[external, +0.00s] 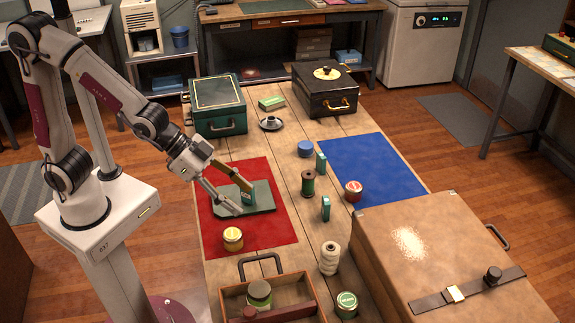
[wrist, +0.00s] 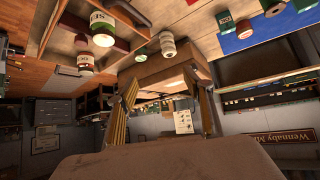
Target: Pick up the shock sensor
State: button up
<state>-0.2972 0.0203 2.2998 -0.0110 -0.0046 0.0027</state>
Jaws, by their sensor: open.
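No object is clearly labelled as the shock sensor. Small upright teal pieces stand on the wooden table: one teal piece (external: 321,163) by the blue mat, and another teal piece (external: 326,208) nearer. A further teal patch (external: 248,198) shows at my gripper's fingertips; I cannot tell whether it is a separate object or part of a finger. My gripper (external: 243,203) is open over the dark green pad (external: 262,195) on the red mat (external: 270,232). Its spread fingers (wrist: 160,85) also show in the wrist view, with nothing visibly held between them.
A yellow-lidded tin (external: 233,239) stands near my gripper. A wooden tray (external: 233,300), twine spool (external: 330,259) and large brown case (external: 440,250) fill the front. A green box (external: 217,107) and dark box (external: 326,92) stand behind. The blue mat (external: 375,170) is mostly clear.

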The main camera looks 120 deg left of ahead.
jog(key=w+a+f+n+t+y, duration=0.1)
jog(key=w+a+f, duration=0.25)
jog(key=a, duration=0.25)
jog(key=w+a+f+n+y, duration=0.1)
jog(key=w+a+f, duration=0.2)
jog(key=a+f, duration=0.25)
jog(key=n+t+y, duration=0.1)
jog(key=n+y, duration=0.1)
jog(key=y, duration=0.1)
send_near(323, 206)
jog(key=shift+w+a+f, duration=1)
jog(key=shift+w, duration=0.05)
jog(key=shift+x, duration=1.35)
jog(key=shift+x, duration=2.55)
jog(key=shift+w+r, duration=0.1)
jog(key=shift+r, duration=0.1)
